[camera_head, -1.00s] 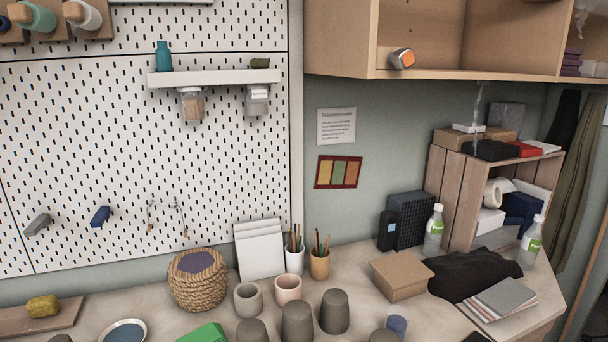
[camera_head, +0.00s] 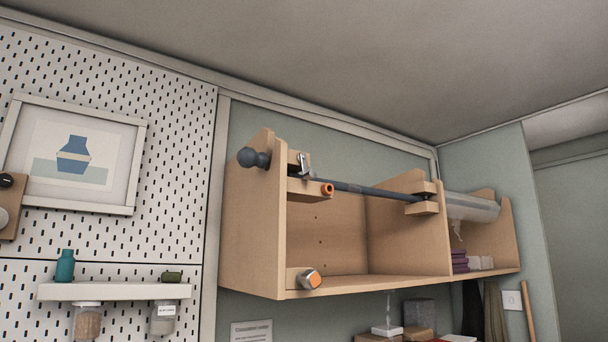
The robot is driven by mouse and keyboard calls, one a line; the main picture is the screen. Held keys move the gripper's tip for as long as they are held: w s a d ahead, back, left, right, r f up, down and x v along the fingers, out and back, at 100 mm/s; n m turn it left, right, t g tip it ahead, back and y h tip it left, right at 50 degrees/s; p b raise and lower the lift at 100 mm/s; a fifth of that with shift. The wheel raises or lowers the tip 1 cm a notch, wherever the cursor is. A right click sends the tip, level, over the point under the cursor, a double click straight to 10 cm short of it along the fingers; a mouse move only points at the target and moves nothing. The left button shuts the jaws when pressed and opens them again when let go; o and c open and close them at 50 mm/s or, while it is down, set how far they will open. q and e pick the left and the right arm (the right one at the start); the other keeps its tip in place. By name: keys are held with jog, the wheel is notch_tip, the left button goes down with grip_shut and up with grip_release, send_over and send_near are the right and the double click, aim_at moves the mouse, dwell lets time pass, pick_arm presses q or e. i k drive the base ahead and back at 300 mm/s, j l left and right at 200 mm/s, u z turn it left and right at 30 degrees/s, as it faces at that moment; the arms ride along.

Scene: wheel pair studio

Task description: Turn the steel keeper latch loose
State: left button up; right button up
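The steel keeper latch (camera_head: 304,164) is a small bright metal piece at the upper left of the wooden wall shelf. It stands roughly upright on the wooden bracket block, by the dark rod (camera_head: 370,190) that runs along the top of the shelf. The rod has a dark round knob (camera_head: 250,158) at its left end. An orange-ended part (camera_head: 327,189) sticks out just below and right of the latch. How the latch bears on the rod is too small to tell. Neither gripper is in view.
The wooden wall shelf (camera_head: 263,240) is mounted high. A steel and orange knob (camera_head: 311,280) lies at its lower left. A roll of clear film (camera_head: 470,207) hangs at the right. A framed picture (camera_head: 140,185) and small ledge (camera_head: 110,291) are on the pegboard.

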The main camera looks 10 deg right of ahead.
aim_at(307, 175)
jog(key=l+u, duration=0.2)
jog(key=l, duration=0.2)
jog(key=k+l+u, duration=0.2)
jog(key=l, duration=0.2)
jog(key=l+u, duration=0.2)
jog(key=l, duration=0.2)
jog(key=k, duration=0.05)
